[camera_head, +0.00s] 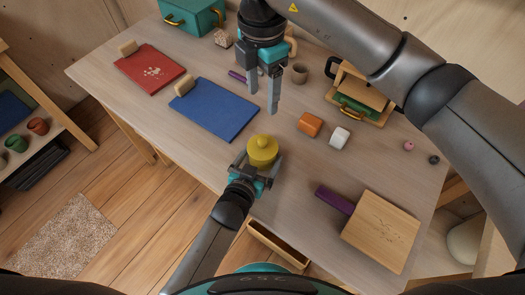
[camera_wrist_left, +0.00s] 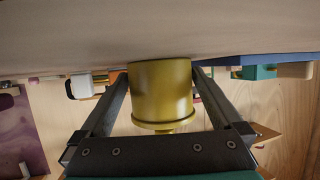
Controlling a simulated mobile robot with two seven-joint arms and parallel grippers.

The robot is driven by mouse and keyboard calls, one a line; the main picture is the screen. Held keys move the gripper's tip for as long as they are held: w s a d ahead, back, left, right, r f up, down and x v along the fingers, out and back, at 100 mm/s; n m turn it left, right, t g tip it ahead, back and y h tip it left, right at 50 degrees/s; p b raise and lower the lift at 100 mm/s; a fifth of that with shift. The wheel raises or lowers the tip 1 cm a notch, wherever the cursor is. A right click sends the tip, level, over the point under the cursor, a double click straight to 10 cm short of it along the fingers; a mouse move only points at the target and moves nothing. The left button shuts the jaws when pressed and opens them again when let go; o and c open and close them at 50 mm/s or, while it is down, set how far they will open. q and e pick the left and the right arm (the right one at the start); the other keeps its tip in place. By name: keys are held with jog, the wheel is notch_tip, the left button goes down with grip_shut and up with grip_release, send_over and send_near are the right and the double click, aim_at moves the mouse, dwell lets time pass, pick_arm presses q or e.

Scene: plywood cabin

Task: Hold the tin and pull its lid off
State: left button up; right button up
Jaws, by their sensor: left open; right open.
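The yellow tin (camera_head: 262,155) with its knobbed lid stands upright on the table, near the front edge. It also shows in the left wrist view (camera_wrist_left: 161,92), where the lid's rim and knob appear at the bottom of the picture. My left gripper (camera_head: 260,166) is open, with one finger on each side of the tin. In the left wrist view gaps show beside the tin, mostly on its left; whether the right finger touches it I cannot tell. My right gripper (camera_head: 262,108) is open and empty, pointing down above the table, farther back than the tin.
A blue board (camera_head: 216,110) and a red board (camera_head: 149,69) lie to the left. Orange (camera_head: 310,124) and white (camera_head: 339,138) blocks stand right of the tin. A wooden board (camera_head: 381,231) with a purple handle lies front right. An open drawer (camera_head: 278,246) juts from the front.

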pick_arm(q)
grip_shut()
dwell(0.8)
